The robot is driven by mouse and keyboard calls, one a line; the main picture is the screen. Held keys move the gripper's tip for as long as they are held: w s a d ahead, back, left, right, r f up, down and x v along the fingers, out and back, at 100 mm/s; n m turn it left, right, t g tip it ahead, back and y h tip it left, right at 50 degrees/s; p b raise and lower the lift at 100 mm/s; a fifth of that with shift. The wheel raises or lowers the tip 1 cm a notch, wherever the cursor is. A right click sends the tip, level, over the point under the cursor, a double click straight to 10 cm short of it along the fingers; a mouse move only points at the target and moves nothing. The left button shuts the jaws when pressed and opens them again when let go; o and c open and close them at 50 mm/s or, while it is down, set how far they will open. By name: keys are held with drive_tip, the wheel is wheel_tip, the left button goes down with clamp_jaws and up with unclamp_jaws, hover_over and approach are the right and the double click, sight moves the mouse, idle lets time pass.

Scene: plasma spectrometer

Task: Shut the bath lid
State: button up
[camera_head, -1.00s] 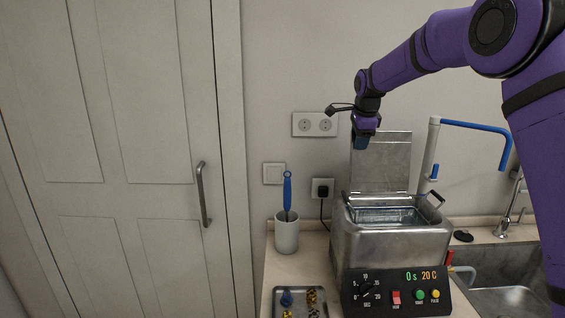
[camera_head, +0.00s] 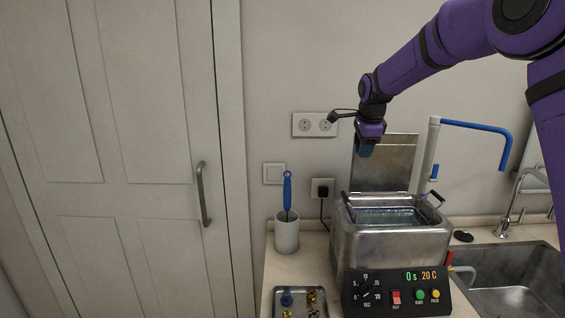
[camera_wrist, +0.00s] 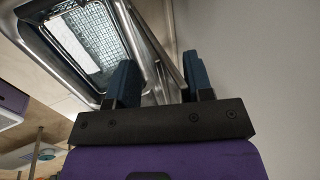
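The bath (camera_head: 390,243) is a grey metal box on the counter. Its metal lid (camera_head: 397,170) stands nearly upright at the back edge, leaving the bath open. My gripper (camera_head: 365,149) is at the upper left part of the lid, with its fingers pointing down. In the wrist view my gripper (camera_wrist: 161,78) has its two dark blue fingers apart, with a metal edge running up behind the gap. Whether the fingers touch the lid cannot be told. The bath's opening with a mesh basket (camera_wrist: 85,32) shows at upper left there.
A white cup (camera_head: 286,236) with a blue-handled tool stands left of the bath. A tray (camera_head: 272,303) of small parts lies in front of it. A white and blue pipe (camera_head: 433,150) rises at the right, beside a sink (camera_head: 510,285) and tap.

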drive_tip(key=s+r, duration=0.6)
drive_tip(key=s, duration=0.2)
idle(1.4)
drive_tip(key=s+d+r+n, duration=0.3)
drive_tip(key=s+r+n, duration=0.1)
drive_tip(key=s, duration=0.6)
drive_tip(key=s+d+f+n, duration=0.2)
drive_tip(key=s+n, duration=0.5)
drive_tip(key=s, duration=0.8)
drive_tip(key=s+d+f+n+t, duration=0.1)
drive_tip(key=s+n, duration=0.6)
drive_tip(key=s, duration=0.8)
wheel_tip(320, 180, down, 3)
drive_tip(key=shift+d+r, duration=0.1)
drive_tip(key=shift+d, duration=0.35)
